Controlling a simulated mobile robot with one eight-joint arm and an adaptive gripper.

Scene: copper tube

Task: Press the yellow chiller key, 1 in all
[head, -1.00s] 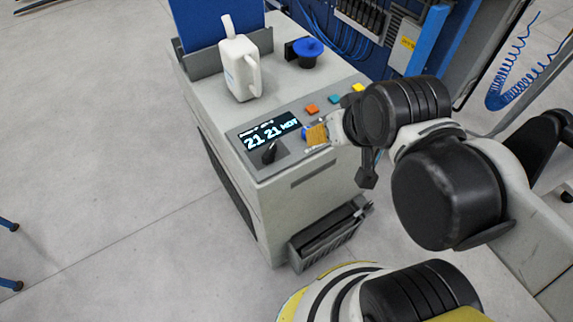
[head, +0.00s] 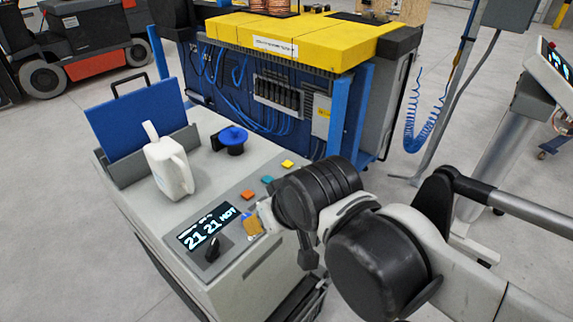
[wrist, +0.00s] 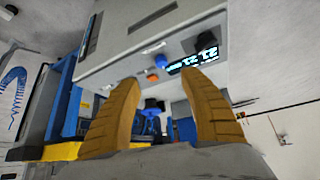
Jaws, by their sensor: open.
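The yellow key (head: 288,163) is a small square button at the far right end of the chiller's sloped panel in the head view. A teal key (head: 267,180) and an orange key (head: 247,194) sit in line with it, nearer the display. My gripper (head: 252,222) is open, by the panel's front edge beside the display and nearer the orange key than the yellow one. My arm hides part of the panel's right side. In the wrist view, the open fingers (wrist: 160,82) frame the tilted panel; I cannot make out the yellow key there.
The lit display (head: 206,229) and a black knob (head: 212,248) are left of my gripper. A white jug (head: 168,168), a blue-topped black fitting (head: 233,140) and a blue board (head: 135,125) stand on the chiller. A yellow-topped blue machine (head: 290,38) stands behind.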

